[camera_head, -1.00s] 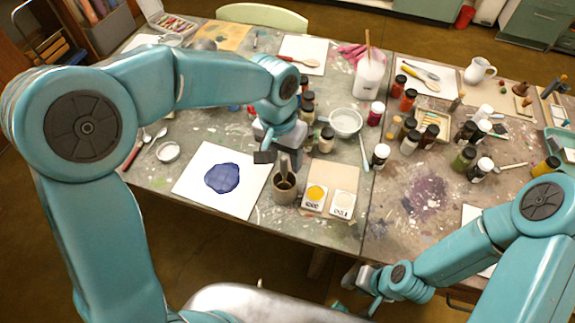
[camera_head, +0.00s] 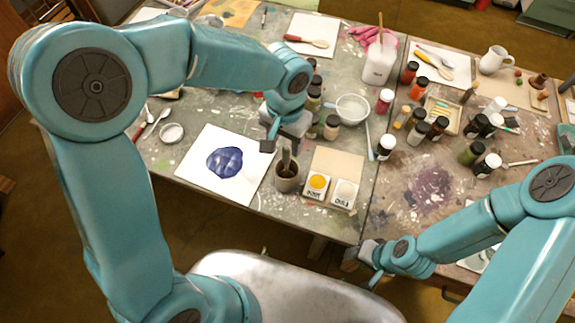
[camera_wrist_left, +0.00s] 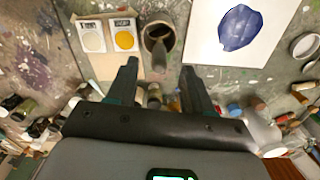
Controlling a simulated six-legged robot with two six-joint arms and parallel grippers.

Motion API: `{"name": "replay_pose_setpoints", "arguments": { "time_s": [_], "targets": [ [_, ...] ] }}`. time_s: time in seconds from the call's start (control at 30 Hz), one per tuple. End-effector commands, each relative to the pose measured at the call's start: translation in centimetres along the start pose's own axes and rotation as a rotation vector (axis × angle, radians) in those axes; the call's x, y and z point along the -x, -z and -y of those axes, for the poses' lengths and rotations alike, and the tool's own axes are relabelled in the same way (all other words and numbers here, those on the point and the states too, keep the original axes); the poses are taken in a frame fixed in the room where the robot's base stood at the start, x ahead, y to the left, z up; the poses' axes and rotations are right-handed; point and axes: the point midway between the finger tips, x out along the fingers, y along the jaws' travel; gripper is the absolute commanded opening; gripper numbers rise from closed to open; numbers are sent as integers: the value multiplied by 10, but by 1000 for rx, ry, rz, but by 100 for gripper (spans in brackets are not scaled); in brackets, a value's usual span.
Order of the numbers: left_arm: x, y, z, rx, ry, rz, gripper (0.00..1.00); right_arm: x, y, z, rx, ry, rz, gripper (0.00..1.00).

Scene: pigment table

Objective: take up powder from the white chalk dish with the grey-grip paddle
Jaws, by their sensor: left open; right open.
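The white chalk dish (camera_head: 344,194) stands on a beige mat beside the yellow powder dish; in the left wrist view it is the pale round dish (camera_wrist_left: 92,37) at upper left. A paddle with a dark grey grip (camera_head: 287,161) stands handle up in a brown pot (camera_head: 287,180). My left gripper (camera_head: 283,147) is above the pot, open. In the left wrist view its fingers (camera_wrist_left: 160,70) are on either side of the grip (camera_wrist_left: 155,92), with gaps that look clear; contact is not seen. My right gripper (camera_head: 363,256) is low by the table's front edge, open and away from the dishes.
The yellow dish (camera_head: 317,184) is directly left of the chalk dish. White paper with a blue pigment patch (camera_head: 225,162) lies left of the pot. Several jars (camera_head: 332,127) and a white bowl (camera_head: 353,107) stand behind. Bare tabletop lies right of the dishes.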

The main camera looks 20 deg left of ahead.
Motion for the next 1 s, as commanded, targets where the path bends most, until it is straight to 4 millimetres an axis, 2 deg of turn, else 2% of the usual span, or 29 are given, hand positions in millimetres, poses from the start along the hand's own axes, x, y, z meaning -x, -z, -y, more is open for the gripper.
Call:
{"name": "replay_pose_setpoints", "arguments": {
  "time_s": [0.23, 0.5, 0.77, 0.93, 1.0],
  "targets": [
    [-21, 2, 0, 0, 0, 3, 51, 5, 0, 2, 0, 0, 0, 43],
    [-60, 6, -2, 1, -3, 1, 51, 12, 0, 4, 0, 0, 0, 43],
    [-64, 7, -2, 0, -4, -3, 51, 12, 0, 4, 0, 0, 0, 43],
    [-64, 6, -2, 0, -4, -3, 0, 11, 0, 4, 0, 0, 0, 43],
    [-64, 6, -2, 0, -4, -3, 0, 11, 0, 4, 0, 0, 0, 43]
  ]
}}
